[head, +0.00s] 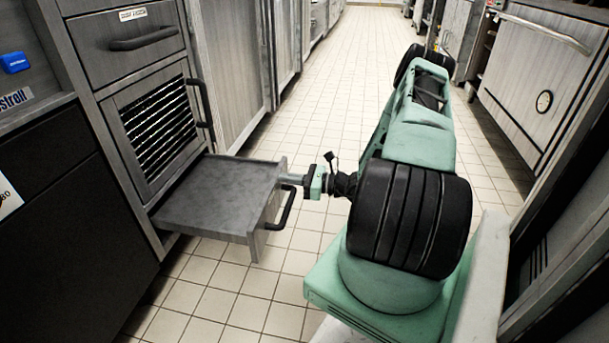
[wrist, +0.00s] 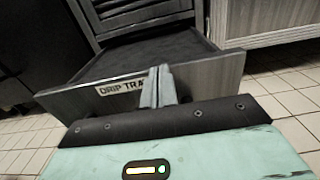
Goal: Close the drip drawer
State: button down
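The drip drawer (head: 215,190) is pulled out from the bottom of the left-hand cabinet. Its flat grey tray and front panel stand out over the floor. A black bar handle (head: 287,208) is on the front. In the wrist view the drawer front (wrist: 215,78) bears a partly covered "DRIP TRA" label. My gripper (head: 284,174) is at the top of the drawer front, by the upper end of the handle. Its fingers (wrist: 159,84) are together and point at the front, with nothing visible between them. I cannot tell whether they touch it.
Above the drawer is a wire-fronted door (head: 158,128) with a black handle, and a closed drawer (head: 125,42) above that. A grey cabinet with a dial (head: 544,101) stands across the aisle. The tiled floor (head: 340,50) ahead is clear.

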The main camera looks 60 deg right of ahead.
aim_at(213, 176)
jog(key=p+x, duration=0.5)
jog(key=x, duration=1.9)
jog(key=shift+w+a+p, duration=0.2)
jog(key=shift+w+p, duration=0.15)
jog(key=shift+p, duration=0.05)
